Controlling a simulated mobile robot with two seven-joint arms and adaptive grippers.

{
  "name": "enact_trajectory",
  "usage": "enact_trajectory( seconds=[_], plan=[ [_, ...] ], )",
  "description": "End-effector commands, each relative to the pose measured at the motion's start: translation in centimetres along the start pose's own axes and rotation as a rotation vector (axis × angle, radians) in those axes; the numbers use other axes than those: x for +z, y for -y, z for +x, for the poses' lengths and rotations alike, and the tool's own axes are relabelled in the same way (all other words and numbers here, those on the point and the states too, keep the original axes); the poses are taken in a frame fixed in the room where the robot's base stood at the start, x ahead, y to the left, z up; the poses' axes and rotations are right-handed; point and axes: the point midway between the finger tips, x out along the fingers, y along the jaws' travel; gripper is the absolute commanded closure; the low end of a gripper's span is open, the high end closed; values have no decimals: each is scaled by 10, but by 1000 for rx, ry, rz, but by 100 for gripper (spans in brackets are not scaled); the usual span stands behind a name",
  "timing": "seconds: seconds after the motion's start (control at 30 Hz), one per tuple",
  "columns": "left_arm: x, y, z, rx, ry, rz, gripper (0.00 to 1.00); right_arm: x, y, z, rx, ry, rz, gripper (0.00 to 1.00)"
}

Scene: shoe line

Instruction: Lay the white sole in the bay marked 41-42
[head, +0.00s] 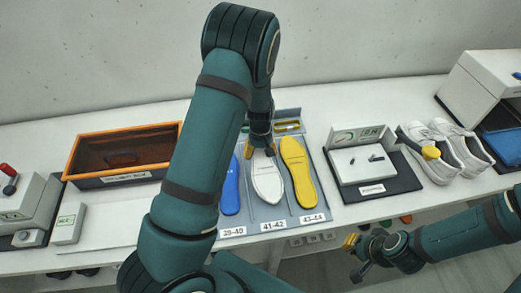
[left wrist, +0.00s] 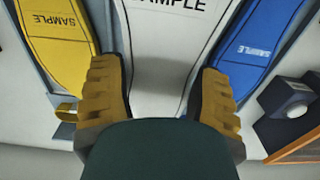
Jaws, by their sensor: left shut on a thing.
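The white sole (head: 267,182) is at the bay marked 41-42 (head: 273,226), toe toward the label, between the blue and yellow soles. Whether it touches the bay floor I cannot tell. My left gripper (head: 262,147) is shut on its far end. In the left wrist view the gripper's (left wrist: 160,98) yellow fingers stand on either side of the white sole (left wrist: 160,60), which bears partly hidden SAMPLE lettering. My right gripper (head: 355,257) is low at the right, in front of the table edge, with its fingers apart and empty.
The blue sole (head: 231,190) lies in bay 39-40, partly behind my left arm. The yellow sole (head: 298,170) lies in bay 43-44. An orange-rimmed bin (head: 76,160) stands left. A white boxed device (head: 360,160) and white sneakers (head: 437,160) stand right.

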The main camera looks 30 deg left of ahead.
Motion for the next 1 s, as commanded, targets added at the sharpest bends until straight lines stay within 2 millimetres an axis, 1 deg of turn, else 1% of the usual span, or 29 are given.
enact_trajectory(
  seconds=[0.03, 0.1, 0.5, 0.63, 0.9, 0.93, 0.97, 1.0],
  plan=[
    [0, 0, 7, 0, 0, 0, 78, 1, -2, 5, 0, 0, 1, 100],
    [0, 0, 14, 0, 0, 0, 78, 2, -4, 11, 1, 0, 1, 100],
    [-1, 0, 47, 0, -1, 0, 78, 4, -12, 36, 6, -2, 1, 100],
    [-1, 0, 51, 0, -1, 0, 78, 5, -14, 40, 6, -2, 1, 100],
    [-1, 0, 51, 0, -1, 0, 78, 5, -14, 39, 7, -2, 1, 100],
    [-1, 0, 51, 0, -1, 1, 29, 5, -14, 39, 7, -2, 1, 100],
    [-1, 0, 51, 0, -1, 1, 18, 5, -14, 39, 7, -2, 1, 100],
    [-1, 0, 51, 0, -1, 1, 5, 5, -14, 39, 7, -2, 1, 100]
  ],
)
